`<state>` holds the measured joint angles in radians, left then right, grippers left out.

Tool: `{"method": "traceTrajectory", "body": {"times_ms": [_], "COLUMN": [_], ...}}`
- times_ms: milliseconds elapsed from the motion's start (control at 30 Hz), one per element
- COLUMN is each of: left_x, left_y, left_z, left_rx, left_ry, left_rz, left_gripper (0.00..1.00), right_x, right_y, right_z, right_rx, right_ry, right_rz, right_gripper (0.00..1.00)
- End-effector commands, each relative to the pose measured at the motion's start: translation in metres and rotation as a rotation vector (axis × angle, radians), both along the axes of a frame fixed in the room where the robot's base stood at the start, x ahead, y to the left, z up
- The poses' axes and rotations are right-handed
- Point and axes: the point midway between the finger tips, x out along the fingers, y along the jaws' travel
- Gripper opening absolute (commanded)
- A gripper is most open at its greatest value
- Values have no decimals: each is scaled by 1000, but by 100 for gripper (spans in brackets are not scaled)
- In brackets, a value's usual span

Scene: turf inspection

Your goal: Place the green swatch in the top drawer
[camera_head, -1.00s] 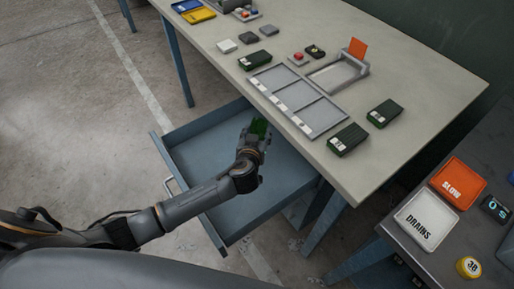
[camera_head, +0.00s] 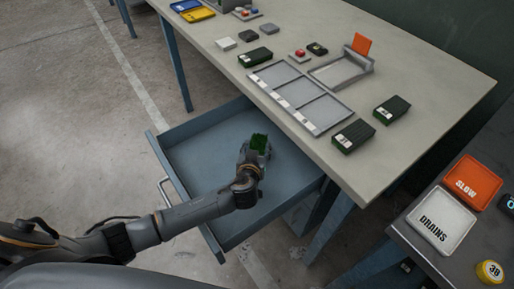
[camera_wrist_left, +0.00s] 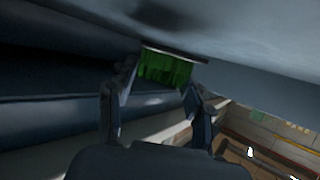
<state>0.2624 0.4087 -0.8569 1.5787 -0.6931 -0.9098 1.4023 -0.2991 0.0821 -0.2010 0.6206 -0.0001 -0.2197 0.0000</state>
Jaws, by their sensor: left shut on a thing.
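The green swatch (camera_head: 259,142) is a small turf-like piece held at the tip of my left gripper (camera_head: 254,152). In the left wrist view the swatch (camera_wrist_left: 166,68) sits between the two fingers of the left gripper (camera_wrist_left: 160,85), with a thin pale edge along its top. The gripper is shut on it. The top drawer (camera_head: 195,152) is a blue-grey drawer pulled out from under the table. The swatch and gripper show over the inside of this drawer. I cannot tell whether the swatch touches the drawer floor. My right gripper is out of view.
The table (camera_head: 420,90) carries an empty grey sectioned tray (camera_head: 300,97), several dark green-sided blocks (camera_head: 353,135) and a grey holder with an orange card (camera_head: 362,44). A side table at right holds an orange SLOW tray (camera_head: 471,183) and a white DRAINS tray (camera_head: 441,221).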

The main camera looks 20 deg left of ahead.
Motion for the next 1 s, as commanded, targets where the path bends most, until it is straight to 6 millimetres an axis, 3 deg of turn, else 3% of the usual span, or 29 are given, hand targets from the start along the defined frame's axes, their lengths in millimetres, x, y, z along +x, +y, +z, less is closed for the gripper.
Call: {"method": "traceTrajectory", "body": {"times_ms": [367, 400, 500, 833, 1000], "left_x": [0, 0, 0, 0, 1], "left_y": [-1, -1, 0, 0, 1], "left_z": [-9, -9, -8, -7, 9], "left_rx": [0, 0, 0, 0, 3], "left_ry": [0, 0, 0, 0, -2], "left_rz": [-1, -1, -1, 0, 0], "left_gripper": [36, 53, 73, 74, 74], "right_x": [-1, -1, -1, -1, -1], "right_y": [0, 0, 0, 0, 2], "right_z": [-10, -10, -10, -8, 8], "right_rx": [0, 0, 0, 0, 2], "right_ry": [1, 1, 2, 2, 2], "right_rz": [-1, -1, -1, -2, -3], "right_gripper": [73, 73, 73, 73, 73]}}
